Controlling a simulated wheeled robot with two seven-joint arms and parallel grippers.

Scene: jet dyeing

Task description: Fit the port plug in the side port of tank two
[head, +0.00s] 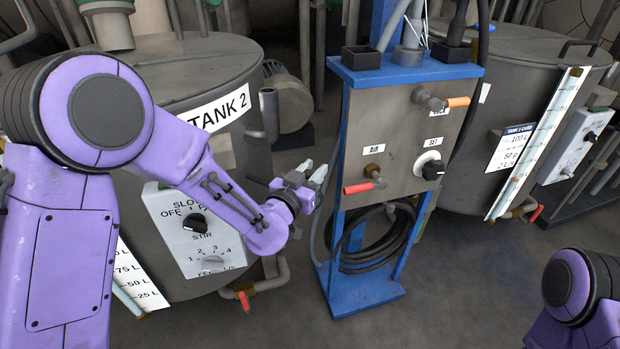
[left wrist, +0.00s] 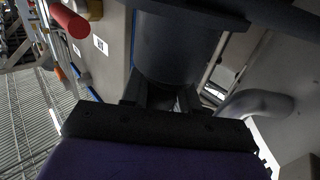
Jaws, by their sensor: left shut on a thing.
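My left gripper (head: 311,178) is at the right side of tank two (head: 175,80), the grey vessel labelled TANK 2, in the gap before the blue-framed panel. In the left wrist view, the left gripper (left wrist: 160,98) is shut on a dark, thick cylinder with a wider rim, which looks like the port plug (left wrist: 175,48). The plug cannot be made out clearly in the head view. My right gripper is out of view.
A blue-framed panel stand (head: 395,135) with a red-handled air valve (head: 365,186) is close to the right of the left gripper. A coiled black hose (head: 375,240) hangs below it. The stir control box (head: 195,228) is on the tank's front. Open floor (head: 460,280) lies right of the stand.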

